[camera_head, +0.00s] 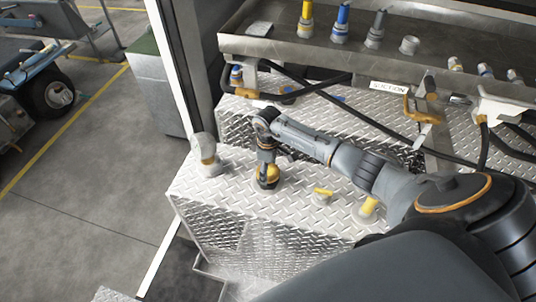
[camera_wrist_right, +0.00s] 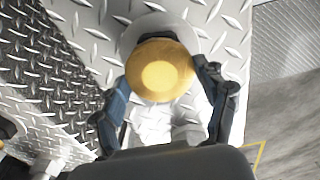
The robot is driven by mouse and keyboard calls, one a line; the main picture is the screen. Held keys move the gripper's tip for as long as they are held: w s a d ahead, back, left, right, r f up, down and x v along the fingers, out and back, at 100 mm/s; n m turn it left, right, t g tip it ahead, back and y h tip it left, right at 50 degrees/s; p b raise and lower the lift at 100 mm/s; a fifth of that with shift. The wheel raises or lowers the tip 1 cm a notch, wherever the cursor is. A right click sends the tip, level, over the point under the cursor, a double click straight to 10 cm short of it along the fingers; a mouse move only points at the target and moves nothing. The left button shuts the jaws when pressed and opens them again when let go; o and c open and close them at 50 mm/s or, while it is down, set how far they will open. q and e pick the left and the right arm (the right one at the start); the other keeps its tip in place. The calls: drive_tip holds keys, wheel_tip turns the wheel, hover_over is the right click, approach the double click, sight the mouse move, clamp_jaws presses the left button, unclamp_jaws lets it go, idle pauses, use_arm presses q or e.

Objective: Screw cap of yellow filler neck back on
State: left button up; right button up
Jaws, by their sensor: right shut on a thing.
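The yellow cap (camera_head: 268,183) is at the tip of my right gripper (camera_head: 267,168), low over the diamond-plate top of the box. In the right wrist view the round yellow cap (camera_wrist_right: 160,70) sits between the two dark fingers of my right gripper (camera_wrist_right: 163,76), which are shut on it from both sides. A pale grey round part (camera_wrist_right: 143,28) shows partly behind the cap. The cap hides most of it, and I cannot tell whether the cap touches it or is seated on a neck. My left gripper is not in view.
A grey elbow fitting (camera_head: 208,155) stands left of the gripper. Behind, black hoses (camera_head: 375,115) and a metal shelf (camera_head: 270,48) with colored nozzles limit room. Open floor lies left.

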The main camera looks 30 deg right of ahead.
drive_tip(key=shift+r+m+p, duration=0.1)
drive_tip(key=shift+m+p, duration=0.35)
drive_tip(key=shift+m, duration=1.05)
drive_tip(key=o, duration=1.3)
